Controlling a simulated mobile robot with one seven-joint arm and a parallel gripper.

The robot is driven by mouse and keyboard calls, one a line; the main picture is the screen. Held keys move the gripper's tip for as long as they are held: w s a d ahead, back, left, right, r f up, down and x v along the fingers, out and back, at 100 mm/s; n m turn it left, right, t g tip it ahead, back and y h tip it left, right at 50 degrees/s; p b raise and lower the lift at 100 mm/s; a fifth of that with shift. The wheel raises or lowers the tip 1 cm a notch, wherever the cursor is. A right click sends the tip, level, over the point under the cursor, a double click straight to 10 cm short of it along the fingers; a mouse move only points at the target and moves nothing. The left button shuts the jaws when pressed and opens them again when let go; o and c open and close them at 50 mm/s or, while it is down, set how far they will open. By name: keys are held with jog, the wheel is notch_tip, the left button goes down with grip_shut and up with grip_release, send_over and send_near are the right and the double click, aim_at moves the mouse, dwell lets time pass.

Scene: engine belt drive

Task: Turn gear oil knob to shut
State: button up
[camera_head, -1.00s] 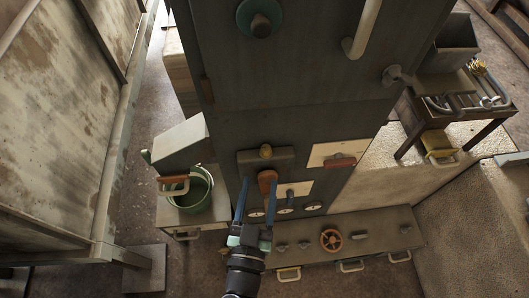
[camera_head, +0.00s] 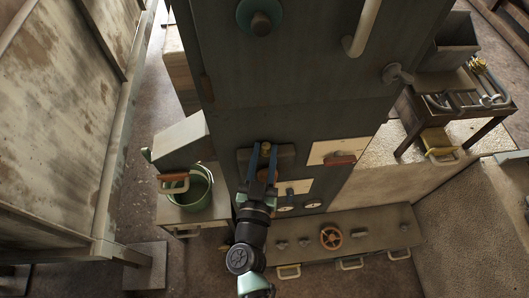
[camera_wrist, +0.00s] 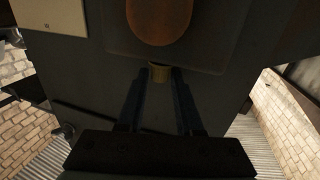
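A red handle (camera_head: 340,160) on a pale panel is to the right, with gauges (camera_head: 285,207) below. An orange handwheel (camera_head: 330,238) is on the low ledge. A green bucket (camera_head: 194,190) stands left, and a tool table (camera_head: 440,112) stands right.

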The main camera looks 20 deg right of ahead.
grip_shut()
